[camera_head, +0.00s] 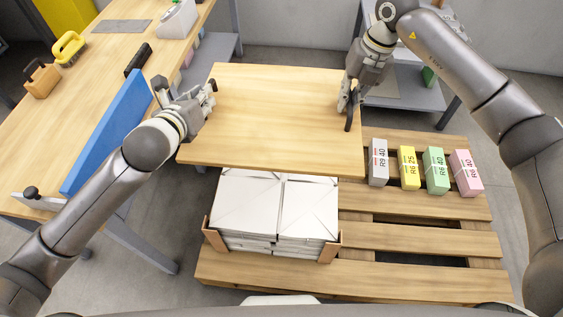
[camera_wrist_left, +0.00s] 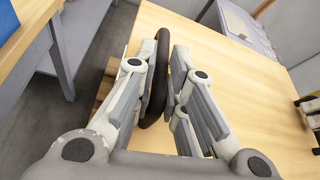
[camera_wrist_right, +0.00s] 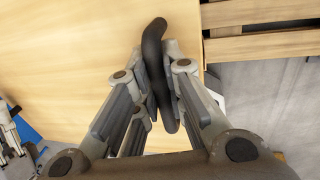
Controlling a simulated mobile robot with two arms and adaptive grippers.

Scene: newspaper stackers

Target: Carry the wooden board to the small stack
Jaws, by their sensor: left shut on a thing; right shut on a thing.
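The wooden board (camera_head: 275,125) is a pale rectangular sheet with dark handles at its left and right sides. My left gripper (camera_head: 207,94) is shut on the left handle, and the left wrist view shows this dark handle (camera_wrist_left: 158,75) between the fingers. My right gripper (camera_head: 349,104) is shut on the right handle, and the right wrist view shows this handle (camera_wrist_right: 153,52) between the fingers. A stack of white paper (camera_head: 262,208) sits on the pallet, below the board's near edge in the head view. The board hides the stack's far part. I cannot tell the gap between them.
The pallet (camera_head: 415,233) has wooden corner stops (camera_head: 329,253) around the stack. Grey, yellow, green and pink blocks (camera_head: 378,163) stand on its right side. A workbench (camera_head: 100,75) with a blue panel (camera_head: 108,130) at its edge is at left. A grey shelf unit (camera_head: 405,100) stands behind.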

